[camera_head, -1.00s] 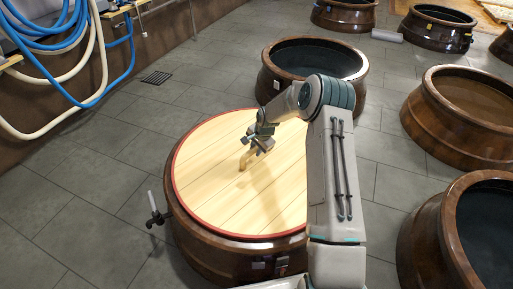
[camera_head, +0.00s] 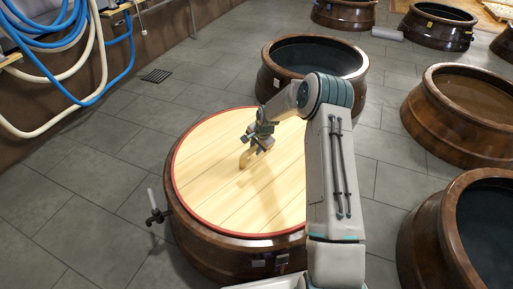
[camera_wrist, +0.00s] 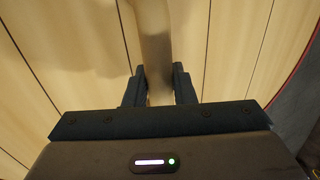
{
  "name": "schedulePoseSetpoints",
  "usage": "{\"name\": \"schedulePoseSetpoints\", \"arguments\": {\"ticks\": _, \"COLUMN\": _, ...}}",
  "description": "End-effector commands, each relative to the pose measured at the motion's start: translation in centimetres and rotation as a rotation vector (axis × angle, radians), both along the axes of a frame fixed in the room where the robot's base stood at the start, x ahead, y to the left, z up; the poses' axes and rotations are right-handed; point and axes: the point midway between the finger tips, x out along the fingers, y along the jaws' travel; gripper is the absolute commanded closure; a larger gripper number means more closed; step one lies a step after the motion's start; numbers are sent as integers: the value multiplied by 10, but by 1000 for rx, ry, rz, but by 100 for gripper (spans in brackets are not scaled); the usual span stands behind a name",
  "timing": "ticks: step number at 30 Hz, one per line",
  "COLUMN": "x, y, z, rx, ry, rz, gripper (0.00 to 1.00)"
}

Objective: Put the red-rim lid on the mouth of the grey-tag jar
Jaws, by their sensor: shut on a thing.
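The red-rim lid (camera_head: 215,195), a wide disc of pale planks, lies over the mouth of the nearest brown jar (camera_head: 195,240), whose rim shows at the left and front. I cannot tell whether the lid is fully seated. Small pale or greyish tags (camera_head: 257,263) are on this jar's front. In the wrist view the handle (camera_wrist: 158,60) stands between the two dark fingers, with planks behind and a bit of red rim at the right.
An open jar (camera_head: 312,65) stands just behind, and more open jars (camera_head: 465,110) stand at the right and back. A thin upright post with a dark clamp (camera_head: 156,212) is beside the jar's left side. Blue and cream hoses (camera_head: 90,60) hang at the left.

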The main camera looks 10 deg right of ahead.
Motion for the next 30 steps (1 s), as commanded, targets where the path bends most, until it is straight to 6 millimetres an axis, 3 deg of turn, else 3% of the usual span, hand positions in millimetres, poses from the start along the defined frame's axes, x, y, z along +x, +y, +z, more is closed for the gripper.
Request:
{"name": "schedulePoseSetpoints", "arguments": {"ticks": 1, "x": 2, "y": 0, "z": 3, "rx": 0, "ry": -6, "rz": 0, "gripper": 74}}
{"name": "schedulePoseSetpoints", "arguments": {"ticks": 3, "x": 2, "y": 0, "z": 3, "rx": 0, "ry": -5, "rz": 0, "gripper": 54}}
{"name": "schedulePoseSetpoints", "arguments": {"ticks": 4, "x": 2, "y": 0, "z": 2, "rx": 0, "ry": -5, "rz": 0, "gripper": 51}}
{"name": "schedulePoseSetpoints", "arguments": {"ticks": 14, "x": -2, "y": -1, "z": 2, "rx": -1, "ry": 3, "rz": -1, "gripper": 51}}
{"name": "schedulePoseSetpoints", "arguments": {"ticks": 17, "x": -4, "y": -3, "z": 15, "rx": -1, "ry": 2, "rz": -1, "gripper": 51}}
{"name": "schedulePoseSetpoints", "arguments": {"ticks": 30, "x": -26, "y": -19, "z": 107, "rx": -2, "ry": -2, "rz": -1, "gripper": 51}}
